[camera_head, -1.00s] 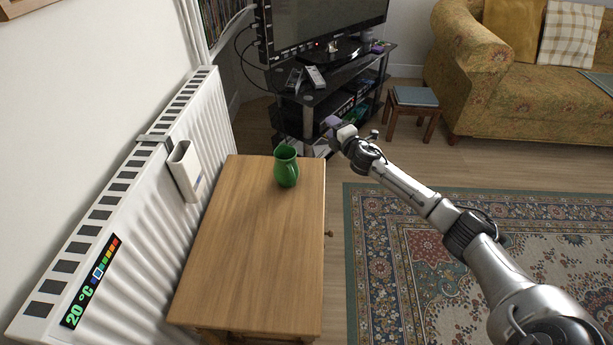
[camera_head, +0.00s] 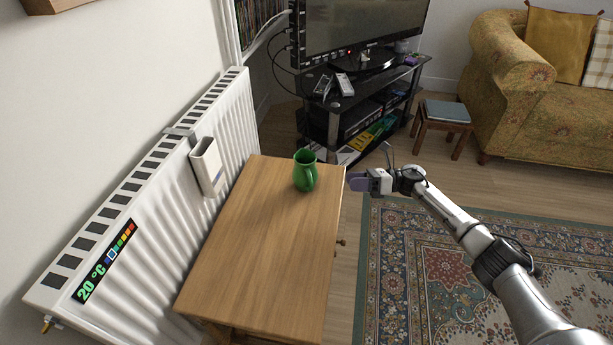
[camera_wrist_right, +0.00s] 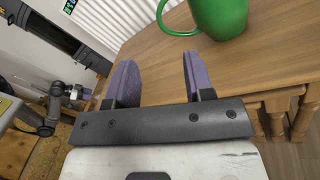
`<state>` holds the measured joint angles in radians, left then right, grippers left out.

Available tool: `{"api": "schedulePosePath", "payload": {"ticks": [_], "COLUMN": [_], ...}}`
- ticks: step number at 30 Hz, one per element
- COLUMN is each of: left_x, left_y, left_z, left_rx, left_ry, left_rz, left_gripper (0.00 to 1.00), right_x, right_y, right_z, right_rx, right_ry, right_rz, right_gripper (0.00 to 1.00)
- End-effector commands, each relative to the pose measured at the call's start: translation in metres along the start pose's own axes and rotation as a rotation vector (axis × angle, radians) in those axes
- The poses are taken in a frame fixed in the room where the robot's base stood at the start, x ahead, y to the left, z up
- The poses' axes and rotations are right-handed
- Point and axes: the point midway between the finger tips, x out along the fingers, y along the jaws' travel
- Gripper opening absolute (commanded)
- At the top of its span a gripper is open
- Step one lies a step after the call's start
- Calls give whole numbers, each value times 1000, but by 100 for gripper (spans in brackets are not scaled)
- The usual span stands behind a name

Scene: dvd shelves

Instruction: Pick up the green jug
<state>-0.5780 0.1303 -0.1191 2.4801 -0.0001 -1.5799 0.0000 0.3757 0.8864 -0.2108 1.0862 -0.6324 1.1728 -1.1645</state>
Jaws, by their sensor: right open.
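The jug is beyond the fingertips. My left gripper is not clearly seen in the head view.
The wooden cabinet (camera_head: 262,255) is otherwise bare on top, with a knob on its right side. A white radiator (camera_head: 150,215) runs along its left. A black TV stand (camera_head: 345,115) and a small stool (camera_head: 443,120) are behind. A patterned rug (camera_head: 455,265) lies to the right.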

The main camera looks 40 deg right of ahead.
Motion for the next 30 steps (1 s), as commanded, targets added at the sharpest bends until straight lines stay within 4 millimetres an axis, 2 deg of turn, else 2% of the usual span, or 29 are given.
{"api": "schedulePosePath", "payload": {"ticks": [6,10,15,23,30], "left_x": [10,14,16,20,37], "left_y": [3,4,5,5,4], "left_z": [4,4,5,6,12], "left_rx": [-7,-11,-14,-13,-6], "left_ry": [-1,0,0,0,-1], "left_rz": [7,10,12,12,7], "left_gripper": [43,43,43,43,43], "right_x": [40,58,72,80,109], "right_y": [0,-1,0,-1,-3], "right_z": [-1,-1,0,-2,-6], "right_rx": [-3,-2,0,0,-1], "right_ry": [-3,-3,-3,-3,-4], "right_rz": [3,2,0,-1,2], "right_gripper": [48,48,48,48,48]}}
